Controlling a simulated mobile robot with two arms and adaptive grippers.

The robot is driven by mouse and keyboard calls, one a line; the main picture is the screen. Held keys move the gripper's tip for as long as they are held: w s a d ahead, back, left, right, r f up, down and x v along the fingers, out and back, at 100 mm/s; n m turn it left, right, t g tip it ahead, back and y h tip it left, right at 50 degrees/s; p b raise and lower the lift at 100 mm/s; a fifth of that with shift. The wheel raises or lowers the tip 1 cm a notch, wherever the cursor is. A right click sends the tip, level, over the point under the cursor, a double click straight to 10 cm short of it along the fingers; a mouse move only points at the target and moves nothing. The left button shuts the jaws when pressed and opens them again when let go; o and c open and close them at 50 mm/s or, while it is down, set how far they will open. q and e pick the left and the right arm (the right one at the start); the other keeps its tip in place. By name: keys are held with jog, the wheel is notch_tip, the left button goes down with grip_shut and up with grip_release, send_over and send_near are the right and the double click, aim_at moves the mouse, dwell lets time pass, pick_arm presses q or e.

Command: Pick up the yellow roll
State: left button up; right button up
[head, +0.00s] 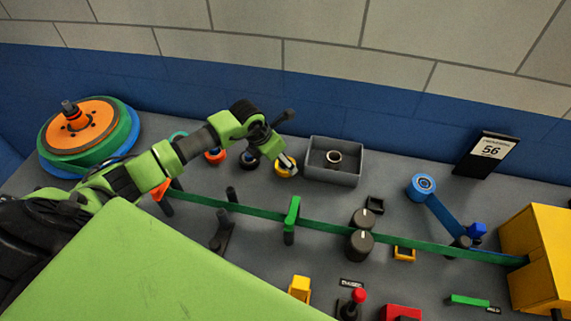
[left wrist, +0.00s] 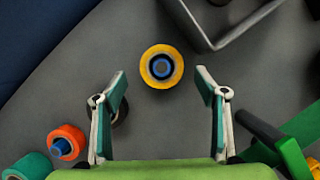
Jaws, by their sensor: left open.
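The yellow roll (head: 284,170) stands on the grey panel just left of the grey bin in the head view, partly hidden by my left gripper. In the left wrist view the yellow roll (left wrist: 161,67) shows whole, with a dark core and a blue centre. It lies beyond the two fingertips, roughly centred between them. My left gripper (left wrist: 160,80) is open and empty, and nothing touches its fingers. In the head view my left gripper (head: 288,160) is over the roll. My right gripper is not in view.
The grey bin (head: 318,171) holds a small ring, right beside the yellow roll. An orange roll (left wrist: 66,142), a teal roll (left wrist: 30,167) and a dark roll (head: 249,159) stand to the left. A green belt (head: 335,224) runs across the panel in front.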

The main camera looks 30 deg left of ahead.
pick_arm(q)
jog(key=x, duration=0.1)
jog(key=p+x, duration=0.1)
jog(key=x, duration=0.1)
jog(key=shift+d, duration=0.2)
jog(key=shift+w+f, duration=0.15)
jog(key=shift+f, duration=0.2)
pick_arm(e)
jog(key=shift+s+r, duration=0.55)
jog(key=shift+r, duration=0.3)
pick_arm(q)
jog(key=c, duration=1.2)
jog(key=shift+c, duration=0.2)
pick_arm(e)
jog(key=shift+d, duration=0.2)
pick_arm(q)
jog(key=shift+r, duration=0.15)
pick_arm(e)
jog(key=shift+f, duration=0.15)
